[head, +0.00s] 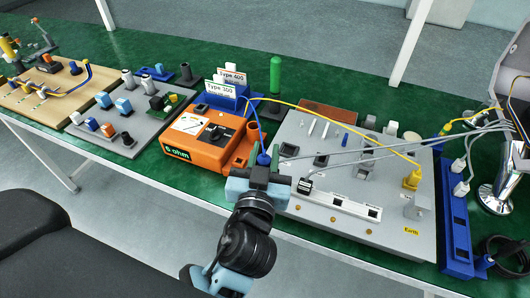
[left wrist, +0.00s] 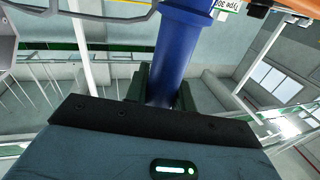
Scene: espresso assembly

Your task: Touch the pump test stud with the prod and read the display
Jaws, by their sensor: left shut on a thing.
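My left gripper (head: 262,176) is shut on the blue prod (head: 263,159), at the front left edge of the grey board (head: 345,226). The prod stands roughly upright, and its blue lead runs up and back. In the left wrist view the prod's thick blue body (left wrist: 183,45) sits between the dark fingers (left wrist: 160,88). The prod's tip is hidden, so contact cannot be told. The orange meter (head: 205,148) stands just left of the gripper; its green display (head: 177,152) reads "6 ohm". Small brass studs (head: 333,219) line the board's front; which is the pump's cannot be told.
A yellow lead runs over the board to a yellow clip (head: 412,178) near the "Earth" label. Grey cables cross the board from the right. A blue power strip (head: 456,228) stands right of it. A grey parts tray (head: 125,120) lies left of the meter.

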